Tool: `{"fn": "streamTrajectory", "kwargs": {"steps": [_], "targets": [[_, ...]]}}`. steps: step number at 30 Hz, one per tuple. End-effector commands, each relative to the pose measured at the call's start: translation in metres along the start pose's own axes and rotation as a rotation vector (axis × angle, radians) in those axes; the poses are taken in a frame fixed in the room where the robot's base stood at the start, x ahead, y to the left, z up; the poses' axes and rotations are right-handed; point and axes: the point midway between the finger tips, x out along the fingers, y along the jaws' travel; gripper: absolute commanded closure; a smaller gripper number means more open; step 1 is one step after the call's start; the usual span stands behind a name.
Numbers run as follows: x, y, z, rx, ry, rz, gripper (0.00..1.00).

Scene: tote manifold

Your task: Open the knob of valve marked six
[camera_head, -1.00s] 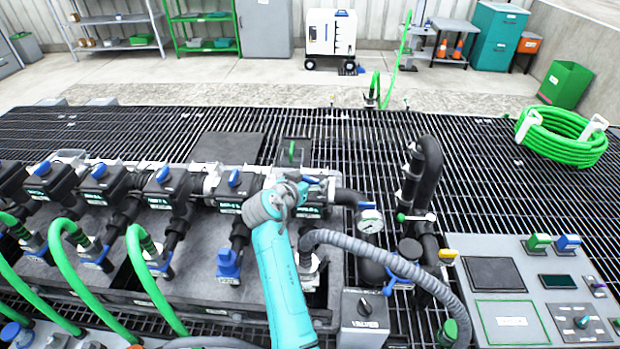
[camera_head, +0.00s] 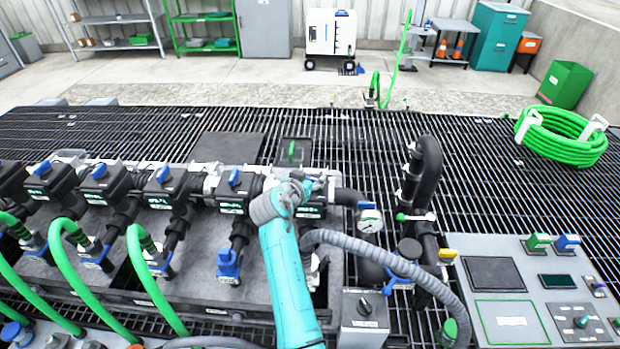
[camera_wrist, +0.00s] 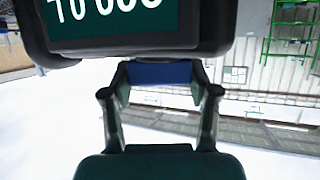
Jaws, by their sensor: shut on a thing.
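My gripper (camera_head: 314,186) is at the top of the rightmost black valve (camera_head: 312,212) in the head view and hides its knob there. In the wrist view my gripper (camera_wrist: 160,92) has its two dark fingers on either side of a blue knob (camera_wrist: 160,73), shut on it. A dark green label (camera_wrist: 125,22) with white characters, cut off by the top edge, is close above the knob. The head view is too small to read the number on this valve.
More black valves with blue knobs (camera_head: 164,174) stand in a row to the left, with green hoses (camera_head: 150,285) in front. A control panel (camera_head: 530,290) stands farther right.

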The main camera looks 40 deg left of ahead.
Motion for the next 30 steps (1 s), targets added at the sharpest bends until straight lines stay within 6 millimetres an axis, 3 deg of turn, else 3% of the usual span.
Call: {"fn": "streamTrajectory", "kwargs": {"steps": [15, 29, 30], "targets": [[0.0008, 0.0015, 0.0016, -0.121, -0.002, -0.292, 0.75], [0.0, 0.0006, 0.001, -0.137, 0.001, -0.327, 0.75], [0.0, 0.0005, 0.0011, -0.137, 0.001, -0.327, 0.35]]}}
